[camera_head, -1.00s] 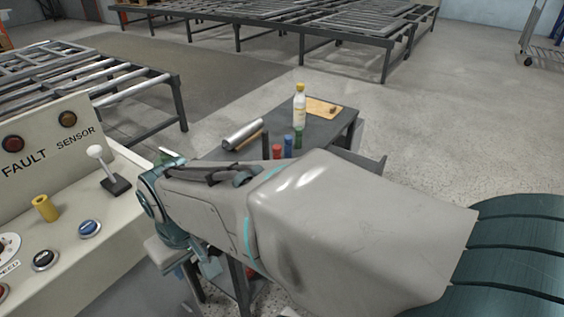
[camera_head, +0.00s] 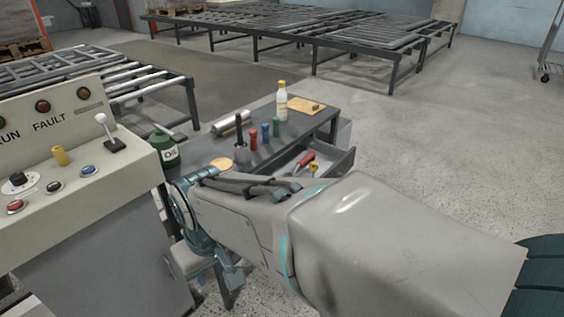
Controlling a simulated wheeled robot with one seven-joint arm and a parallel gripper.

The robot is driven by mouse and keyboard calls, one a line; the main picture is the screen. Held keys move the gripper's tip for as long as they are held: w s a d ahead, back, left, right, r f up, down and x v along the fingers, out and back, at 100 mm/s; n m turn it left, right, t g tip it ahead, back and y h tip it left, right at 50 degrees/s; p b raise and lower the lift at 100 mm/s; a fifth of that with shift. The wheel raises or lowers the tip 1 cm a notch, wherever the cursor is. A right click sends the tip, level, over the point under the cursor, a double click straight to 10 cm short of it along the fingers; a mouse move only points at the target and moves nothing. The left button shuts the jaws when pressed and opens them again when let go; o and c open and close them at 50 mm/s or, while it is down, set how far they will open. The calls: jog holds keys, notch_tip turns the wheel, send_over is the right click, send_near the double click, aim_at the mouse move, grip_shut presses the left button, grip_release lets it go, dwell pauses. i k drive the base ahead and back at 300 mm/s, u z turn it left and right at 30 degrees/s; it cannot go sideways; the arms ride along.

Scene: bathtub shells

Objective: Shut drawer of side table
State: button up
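The side table (camera_head: 210,148) is dark grey and stands in the middle of the view, partly behind my arm. Its drawer (camera_head: 343,161) is pulled out on the table's right side. A red-handled tool (camera_head: 305,160) and a small yellow item (camera_head: 314,168) lie inside it. My arm covers the drawer's near part and the table's lower near side. My gripper (camera_head: 210,273) shows only in part, below the wrist at the near left of the table. It appears apart from the drawer, and its opening cannot be made out.
On the tabletop are a bottle (camera_head: 282,102), a board (camera_head: 305,108), a metal cylinder (camera_head: 232,123) and several coloured-handled tools. A green oil can (camera_head: 164,150) is at the table's left. A control console (camera_head: 90,185) stands close on the left. Floor (camera_head: 420,140) right of the table is clear.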

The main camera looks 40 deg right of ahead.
aim_at(334, 162)
jog(key=z, duration=1.65)
jog(key=i, duration=0.5)
jog(key=k, duration=0.5)
jog(key=u, duration=0.7)
jog(key=i, duration=0.8)
jog(key=z, duration=0.55)
